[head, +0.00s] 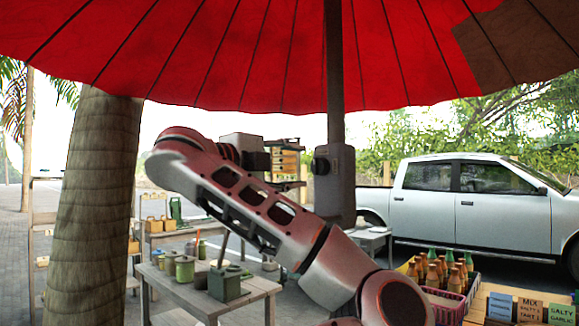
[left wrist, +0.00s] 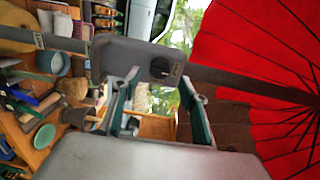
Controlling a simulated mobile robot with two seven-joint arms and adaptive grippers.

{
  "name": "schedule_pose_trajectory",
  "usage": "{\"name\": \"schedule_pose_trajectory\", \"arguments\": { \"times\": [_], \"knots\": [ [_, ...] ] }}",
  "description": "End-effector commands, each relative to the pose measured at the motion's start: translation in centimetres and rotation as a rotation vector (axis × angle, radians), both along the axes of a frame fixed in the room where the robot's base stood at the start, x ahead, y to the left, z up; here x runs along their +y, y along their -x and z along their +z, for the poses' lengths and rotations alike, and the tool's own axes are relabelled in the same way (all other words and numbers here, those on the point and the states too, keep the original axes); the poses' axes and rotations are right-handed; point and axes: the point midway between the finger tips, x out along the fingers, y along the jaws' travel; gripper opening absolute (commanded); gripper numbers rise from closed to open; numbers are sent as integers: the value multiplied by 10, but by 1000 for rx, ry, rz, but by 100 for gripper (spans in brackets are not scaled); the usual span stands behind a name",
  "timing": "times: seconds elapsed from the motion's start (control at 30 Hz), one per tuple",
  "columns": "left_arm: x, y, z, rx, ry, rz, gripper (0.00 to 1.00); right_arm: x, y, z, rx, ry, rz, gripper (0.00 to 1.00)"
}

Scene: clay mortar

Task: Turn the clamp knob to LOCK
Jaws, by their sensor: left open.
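The clamp is a grey box (head: 335,190) on the dark umbrella pole. Its dark round knob (head: 319,165) sticks out on the left side of the box in the head view. In the left wrist view the knob (left wrist: 159,68) sits on the grey clamp face (left wrist: 125,60), with a small label beside it too small to read. My left gripper (head: 303,165) is open and faces the knob, just left of it. In the left wrist view its fingertips (left wrist: 160,78) lie on either side of the knob, and I cannot tell whether they touch it. My right gripper is not in view.
The red umbrella canopy (head: 260,50) hangs overhead and the dark pole (head: 334,80) stands behind the clamp. A wooden table (head: 255,287) with green pots is below my arm. Crates of bottles (head: 450,301) stand at lower right. A palm trunk (head: 95,190) is at left.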

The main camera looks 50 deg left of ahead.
Motion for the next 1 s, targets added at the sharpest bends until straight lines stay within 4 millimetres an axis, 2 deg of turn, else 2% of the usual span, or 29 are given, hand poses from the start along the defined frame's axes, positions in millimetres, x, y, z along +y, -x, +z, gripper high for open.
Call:
{"name": "schedule_pose_trajectory", "arguments": {
  "times": [0.3,1.0],
  "knots": [
    [-2,15,0,-1,1,-2,44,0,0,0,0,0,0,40],
    [-2,16,0,0,0,-2,44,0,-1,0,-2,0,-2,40]
  ]
}}
